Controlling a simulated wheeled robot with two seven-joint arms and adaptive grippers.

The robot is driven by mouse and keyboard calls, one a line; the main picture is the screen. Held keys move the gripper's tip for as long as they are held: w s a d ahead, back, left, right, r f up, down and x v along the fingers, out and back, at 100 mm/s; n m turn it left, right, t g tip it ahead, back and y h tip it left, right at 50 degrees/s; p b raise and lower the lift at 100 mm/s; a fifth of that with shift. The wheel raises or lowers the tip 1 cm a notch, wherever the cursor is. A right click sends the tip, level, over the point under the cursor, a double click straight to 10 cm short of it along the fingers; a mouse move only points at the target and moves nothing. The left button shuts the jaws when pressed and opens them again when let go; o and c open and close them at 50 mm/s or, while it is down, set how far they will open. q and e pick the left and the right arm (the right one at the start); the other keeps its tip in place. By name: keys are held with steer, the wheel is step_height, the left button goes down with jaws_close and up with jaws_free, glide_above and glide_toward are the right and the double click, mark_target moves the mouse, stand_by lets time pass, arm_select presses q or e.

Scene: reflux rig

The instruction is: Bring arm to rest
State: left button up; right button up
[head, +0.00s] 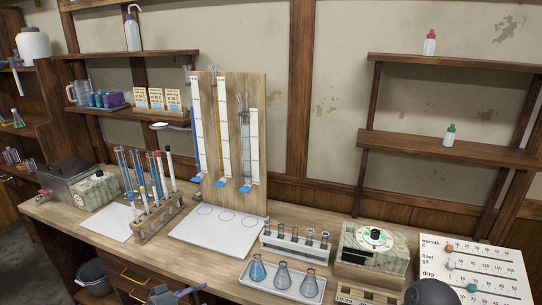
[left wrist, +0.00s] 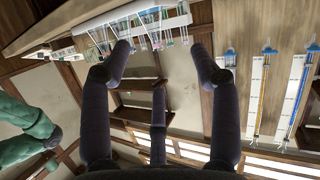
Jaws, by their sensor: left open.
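My left gripper (left wrist: 160,62) fills the middle of the left wrist view. Its dark fingers are spread wide apart with nothing between them, so it is open and empty. That view is turned over, with the bench along the top.
The bench holds a tube rack (head: 158,218), a wooden stand (head: 240,95) with tall gauges, a small tube rack (head: 295,246), a flask tray (head: 255,283), a dial box (head: 375,250) and a slider board (head: 470,265). Wooden shelves (head: 450,152) hang on the wall.

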arm_select(q)
steer(key=s+d+f+n+g+y, duration=0.2)
steer(key=s+d+f+n, duration=0.15)
steer(key=f, duration=0.65)
steer(key=s+d+f+n+g+y, duration=0.1)
steer(key=s+d+f+n+y, duration=0.2)
steer(key=f, duration=0.7)
steer(key=s+d+f+g, duration=0.2)
steer(key=s+f, duration=0.1)
steer(key=s, duration=0.3)
steer(key=s+d+f+n+g, duration=0.1)
steer(key=s+d+f+g, duration=0.1)
steer(key=s, duration=0.5)
steer(key=s+d+f+g, duration=0.1)
steer(key=s+f+g, duration=0.1)
steer(key=s+f, duration=0.2)
steer(key=shift+s+d+g+y, duration=0.3)
steer(key=shift+s+d, duration=0.1)
steer(key=shift+s, duration=0.75)
steer(key=shift+n, duration=0.25)
